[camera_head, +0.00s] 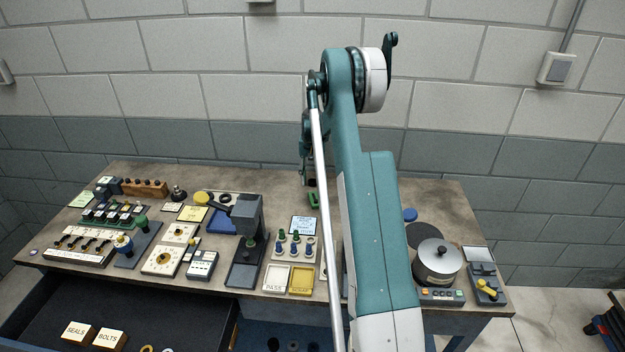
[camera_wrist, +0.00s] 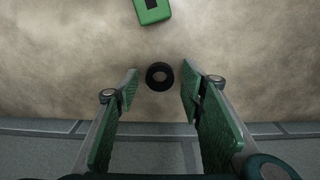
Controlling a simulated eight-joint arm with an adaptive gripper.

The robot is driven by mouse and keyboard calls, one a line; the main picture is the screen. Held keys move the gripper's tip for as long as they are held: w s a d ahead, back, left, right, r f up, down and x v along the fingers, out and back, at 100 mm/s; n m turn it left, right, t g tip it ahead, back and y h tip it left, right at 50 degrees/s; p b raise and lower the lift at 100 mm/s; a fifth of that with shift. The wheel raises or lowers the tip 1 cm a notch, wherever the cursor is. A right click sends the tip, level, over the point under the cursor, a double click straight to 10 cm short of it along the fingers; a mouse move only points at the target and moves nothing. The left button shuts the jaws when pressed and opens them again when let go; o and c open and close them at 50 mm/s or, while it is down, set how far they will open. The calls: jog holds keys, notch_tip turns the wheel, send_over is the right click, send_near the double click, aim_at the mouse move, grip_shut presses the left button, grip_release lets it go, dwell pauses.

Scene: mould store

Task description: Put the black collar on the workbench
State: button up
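The black collar (camera_wrist: 160,76) is a small dark ring lying flat on the workbench (camera_wrist: 70,60), close to its back edge, in the wrist view. My gripper (camera_wrist: 159,84) is open, with one green-padded finger on each side of the collar. Gaps show between the collar and both fingers. In the head view my arm reaches over the workbench (camera_head: 440,206) toward its back. There my gripper is mostly hidden by the arm, and I cannot pick out the collar.
A green block (camera_wrist: 152,10) with a dark opening lies near the collar. Left of my arm stand a dark press (camera_head: 247,235), a pegged board (camera_head: 293,246) and trays. Right of it is a metal pot (camera_head: 437,262). An open drawer (camera_head: 190,322) juts out at front left.

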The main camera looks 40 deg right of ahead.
aim_at(311, 182)
notch_tip(311, 182, up, 12)
jog(key=shift+f, duration=0.25)
dwell(0.3)
dwell(0.3)
jog(key=shift+a+r, duration=0.1)
jog(key=s+a+r+n+t, duration=0.1)
jog(key=s+a+r, duration=0.5)
jog(key=a, duration=0.4)
jog(key=s+a+r+n+t+h, duration=0.15)
jog(key=s+a+r, duration=0.25)
jog(key=a+r, duration=0.55)
jog(key=s+a+r+n+t+y, duration=0.15)
jog(key=s+a+r, duration=0.35)
jog(key=a, duration=0.6)
jog(key=s+a+r+n+t, duration=0.1)
jog(key=s+a+r+n, duration=0.15)
jog(key=s+a, duration=1)
jog(key=s+a+f+n+t, duration=0.1)
jog(key=s+a, duration=0.3)
jog(key=s, duration=0.4)
jog(key=s+a+f+n+t, duration=0.1)
jog(key=s+a+f, duration=0.3)
jog(key=s, duration=0.3)
jog(key=shift+s+a+f, duration=0.2)
jog(key=shift+s, duration=0.15)
